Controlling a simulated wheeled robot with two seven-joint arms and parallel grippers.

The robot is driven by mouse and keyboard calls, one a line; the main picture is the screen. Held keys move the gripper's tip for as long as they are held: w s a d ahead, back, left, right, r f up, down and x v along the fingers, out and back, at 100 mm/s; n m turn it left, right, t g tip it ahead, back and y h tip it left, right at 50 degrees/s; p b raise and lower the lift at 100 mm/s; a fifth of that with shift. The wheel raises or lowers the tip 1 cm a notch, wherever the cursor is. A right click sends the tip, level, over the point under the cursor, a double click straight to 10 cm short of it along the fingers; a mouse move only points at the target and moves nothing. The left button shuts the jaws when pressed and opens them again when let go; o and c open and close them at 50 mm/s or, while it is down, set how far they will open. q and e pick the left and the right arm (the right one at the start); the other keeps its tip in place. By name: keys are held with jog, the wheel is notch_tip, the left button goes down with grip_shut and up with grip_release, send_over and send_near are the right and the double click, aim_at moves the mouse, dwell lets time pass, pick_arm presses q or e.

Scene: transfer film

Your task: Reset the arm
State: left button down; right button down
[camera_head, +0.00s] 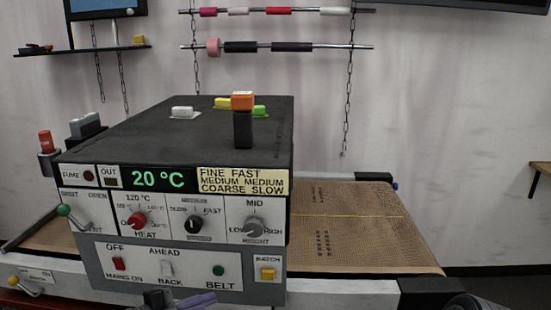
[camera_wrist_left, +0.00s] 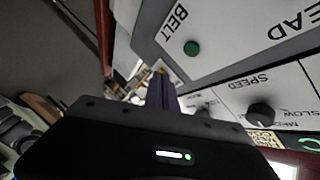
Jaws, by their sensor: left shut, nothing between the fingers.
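My left gripper (camera_head: 206,300) shows at the bottom edge of the head view, below the front panel of the machine (camera_head: 270,215). Only its dark body and purple fingers show there, near the lower panel. In the left wrist view its purple fingers (camera_wrist_left: 161,92) are together and hold nothing. The panel fills the upper right of that view, with the green BELT button (camera_wrist_left: 191,48) and the black SPEED knob (camera_wrist_left: 261,113) near the fingers. I cannot tell whether the fingers touch the panel. My right gripper does not show.
The machine's display reads 20 °C. A brown conveyor belt (camera_head: 345,225) runs out to the right. An orange-topped post (camera_head: 242,120) and small coloured blocks stand on the machine. A green-knobbed lever (camera_head: 64,210) is on its left side. Rolls hang on bars (camera_head: 290,46) behind.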

pick_arm(q)
jog(key=w+a+f+n+t+y, duration=0.15)
jog(key=a+f+n+y, duration=0.3)
jog(key=f+n, duration=0.6)
jog(key=s+d+f+n+g+y, duration=0.3)
jog(key=s+f+n, duration=0.2)
jog(key=f+n, duration=0.4)
jog(key=s+d+f+n+g, duration=0.1)
jog(key=s+d+f+g, duration=0.1)
jog(key=s+f, duration=0.3)
jog(key=s+d+f+n+g, duration=0.1)
jog(key=s+d+f+g, duration=0.2)
jog(key=s, duration=0.8)
jog(key=s+d+f+n+g, duration=0.1)
jog(key=s+d+f+g, duration=0.2)
jog(key=s+d+f, duration=0.2)
jog(key=s+f, duration=0.3)
jog(key=s, duration=0.1)
jog(key=shift+d, duration=0.3)
jog(key=shift+n, duration=0.25)
